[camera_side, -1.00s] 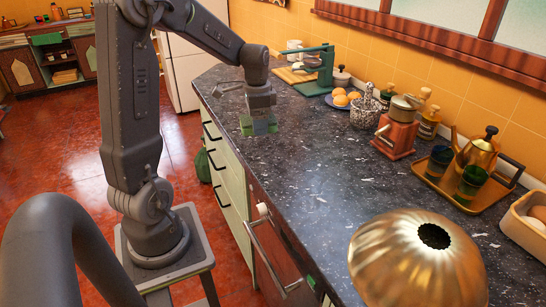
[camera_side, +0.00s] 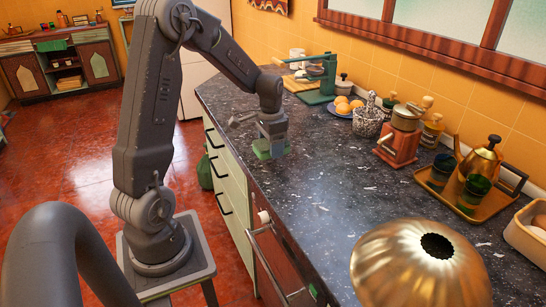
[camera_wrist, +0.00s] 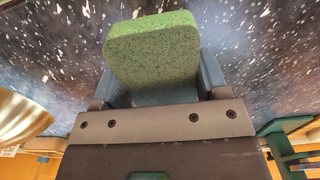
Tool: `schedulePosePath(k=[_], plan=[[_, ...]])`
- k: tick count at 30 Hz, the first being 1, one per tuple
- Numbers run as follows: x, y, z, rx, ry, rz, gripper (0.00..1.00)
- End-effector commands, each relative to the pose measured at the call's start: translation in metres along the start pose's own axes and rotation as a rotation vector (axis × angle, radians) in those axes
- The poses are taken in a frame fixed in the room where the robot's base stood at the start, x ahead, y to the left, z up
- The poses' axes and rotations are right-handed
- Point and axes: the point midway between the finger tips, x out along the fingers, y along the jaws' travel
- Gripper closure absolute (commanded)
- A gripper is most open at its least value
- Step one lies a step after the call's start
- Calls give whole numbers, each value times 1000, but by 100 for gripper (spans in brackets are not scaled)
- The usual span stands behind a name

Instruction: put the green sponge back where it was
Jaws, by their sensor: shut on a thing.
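The green sponge (camera_side: 262,150) is at the tip of my gripper (camera_side: 272,144), over the dark speckled counter (camera_side: 308,190) near its left edge. In the wrist view the sponge (camera_wrist: 152,48) is a speckled green block with rounded corners. The blue-grey fingers of my gripper (camera_wrist: 160,84) are shut on it from both sides. Whether the sponge touches the counter or is just above it, I cannot tell.
A green press (camera_side: 318,80), a plate of oranges (camera_side: 343,105), a patterned pot (camera_side: 367,123) and a red grinder (camera_side: 398,143) stand along the wall side. A brass dome (camera_side: 395,270) is in front. The counter's middle is clear.

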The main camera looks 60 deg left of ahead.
Motion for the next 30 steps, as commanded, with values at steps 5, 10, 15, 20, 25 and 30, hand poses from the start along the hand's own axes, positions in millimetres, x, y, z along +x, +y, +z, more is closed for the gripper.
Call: schedulePosePath(k=[5,10,15,20,25,30], plan=[[11,4,-5,0,-2,1,54],[36,3,-5,0,-2,2,54],[44,3,-5,0,0,0,54],[44,3,-5,0,0,0,54],[47,3,-5,0,0,0,54],[47,3,-5,0,1,-1,16]])
